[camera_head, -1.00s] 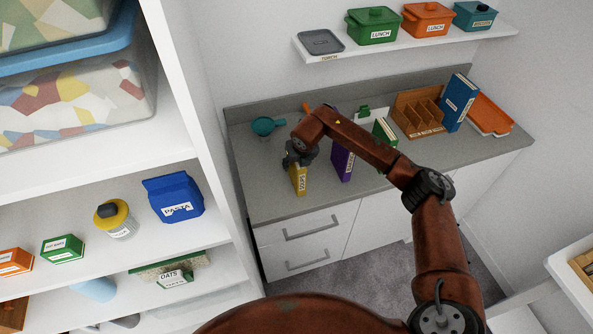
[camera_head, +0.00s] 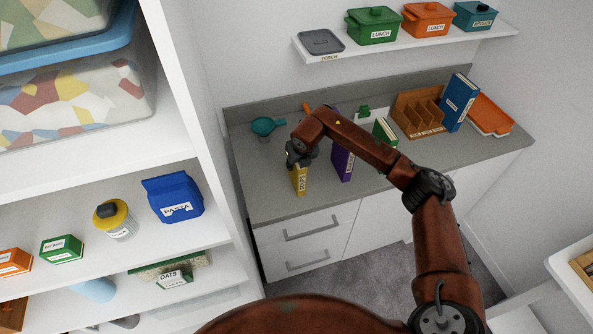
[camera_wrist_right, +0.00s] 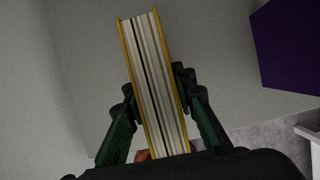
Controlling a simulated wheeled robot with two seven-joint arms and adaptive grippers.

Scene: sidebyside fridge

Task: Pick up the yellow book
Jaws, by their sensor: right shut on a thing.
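The yellow book (camera_head: 300,182) stands upright on the grey counter, near its front left part, with its labelled spine facing me. My right gripper (camera_head: 300,158) is over its top and shut on it. In the right wrist view the yellow book (camera_wrist_right: 152,80) shows its page edges between the two fingers of my right gripper (camera_wrist_right: 158,118), one finger on each side. I cannot tell whether the book's bottom touches the counter. My left gripper is not in view.
A purple book (camera_head: 342,163) stands just right of the yellow one. A green book (camera_head: 385,131), a wooden organizer (camera_head: 418,112) and a blue binder (camera_head: 458,102) stand farther right. A teal cup (camera_head: 264,126) is behind left. A tall shelf (camera_head: 187,110) borders the counter's left.

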